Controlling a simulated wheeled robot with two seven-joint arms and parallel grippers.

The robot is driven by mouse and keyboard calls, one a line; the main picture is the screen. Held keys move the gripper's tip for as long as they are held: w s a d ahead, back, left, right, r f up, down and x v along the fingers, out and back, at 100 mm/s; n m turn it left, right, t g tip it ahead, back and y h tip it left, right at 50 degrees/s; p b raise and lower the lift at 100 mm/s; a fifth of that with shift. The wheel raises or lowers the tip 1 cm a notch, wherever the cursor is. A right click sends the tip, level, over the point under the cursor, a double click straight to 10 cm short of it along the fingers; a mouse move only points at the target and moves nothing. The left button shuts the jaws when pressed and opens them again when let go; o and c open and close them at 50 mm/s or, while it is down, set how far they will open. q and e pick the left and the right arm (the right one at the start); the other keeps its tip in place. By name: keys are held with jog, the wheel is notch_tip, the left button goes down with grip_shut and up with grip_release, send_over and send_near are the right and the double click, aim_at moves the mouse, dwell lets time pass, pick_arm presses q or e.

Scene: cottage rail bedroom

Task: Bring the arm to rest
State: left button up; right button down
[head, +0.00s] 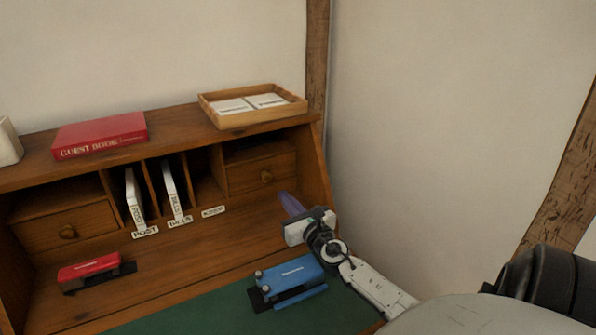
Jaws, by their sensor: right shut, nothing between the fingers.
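My right gripper (291,204) is at the right side of the wooden desk (175,262), above its writing surface. Its purple fingers are shut with nothing between them and point up and left, toward the area below the right drawer. My right arm (375,290) reaches in from the lower right. My left gripper is not in view.
A blue hole punch (290,278) sits on the green mat (190,312), close to my right arm. A red stapler-like tool (90,270) lies at left. White envelopes stand in the slots labelled POST (134,197) and BILLS (172,190). A red guest book (100,135) and wooden tray (255,121) lie on top.

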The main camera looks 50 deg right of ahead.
jog(key=shift+v, duration=2.65)
jog(key=shift+w, duration=0.1)
